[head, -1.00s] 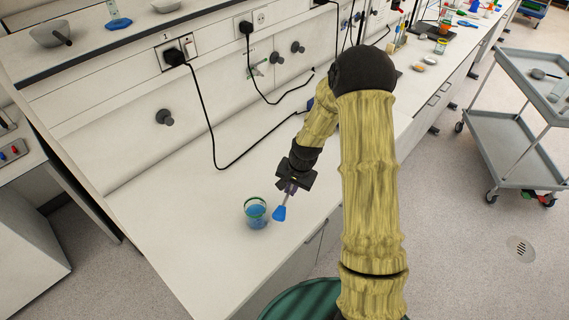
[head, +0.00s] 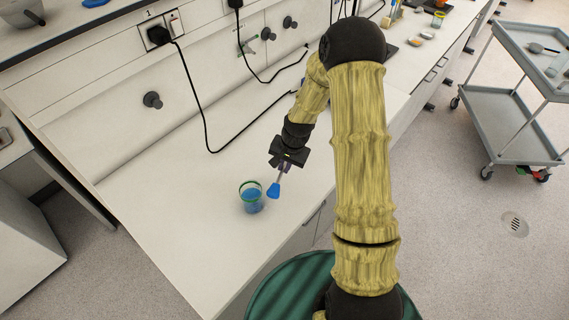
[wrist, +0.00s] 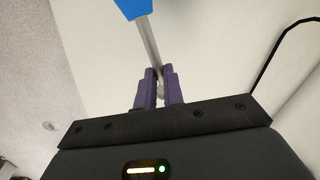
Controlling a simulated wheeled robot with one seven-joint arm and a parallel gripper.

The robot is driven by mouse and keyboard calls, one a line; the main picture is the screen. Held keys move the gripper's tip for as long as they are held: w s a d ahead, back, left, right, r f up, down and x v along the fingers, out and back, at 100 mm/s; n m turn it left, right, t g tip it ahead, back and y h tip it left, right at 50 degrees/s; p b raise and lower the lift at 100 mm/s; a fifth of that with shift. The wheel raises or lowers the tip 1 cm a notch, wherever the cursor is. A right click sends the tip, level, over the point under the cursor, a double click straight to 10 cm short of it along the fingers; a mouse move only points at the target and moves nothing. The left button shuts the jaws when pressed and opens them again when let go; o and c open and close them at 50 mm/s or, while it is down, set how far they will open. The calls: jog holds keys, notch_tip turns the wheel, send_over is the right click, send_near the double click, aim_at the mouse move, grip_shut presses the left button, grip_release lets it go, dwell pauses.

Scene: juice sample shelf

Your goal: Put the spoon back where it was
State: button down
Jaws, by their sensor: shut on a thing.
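The spoon (head: 274,190) has a blue tip and a thin grey handle. My gripper (head: 281,168) is shut on its handle and holds it with the blue end pointing down, just right of a clear cup (head: 251,197) with blue contents and a green rim. The spoon and the cup look apart. In the wrist view the purple fingers of my gripper (wrist: 159,88) close on the spoon's handle, and the blue end (wrist: 133,8) is cut off at the top edge. The cup is not in the wrist view.
The white bench (head: 165,235) is clear around the cup. A black cable (head: 204,125) hangs from a wall socket onto the bench behind. Small dishes and jars (head: 437,20) stand at the far end. A grey trolley (head: 510,110) stands on the floor at the right.

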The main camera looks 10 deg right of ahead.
aim_at(283, 182)
jog(key=shift+f+b, duration=1.45)
jog(key=shift+f, duration=1.05)
jog(key=shift+f+b, duration=0.5)
jog(key=shift+f, duration=0.15)
jog(key=c, duration=1.4)
grip_release()
jog(key=shift+c, duration=0.2)
jog(key=shift+f, duration=0.1)
notch_tip(283, 182, up, 17)
jog(key=s+d+b, duration=0.1)
jog(key=d+b, duration=0.1)
jog(key=b, duration=0.1)
jog(key=shift+s+d, duration=0.35)
jog(key=shift+s, duration=0.05)
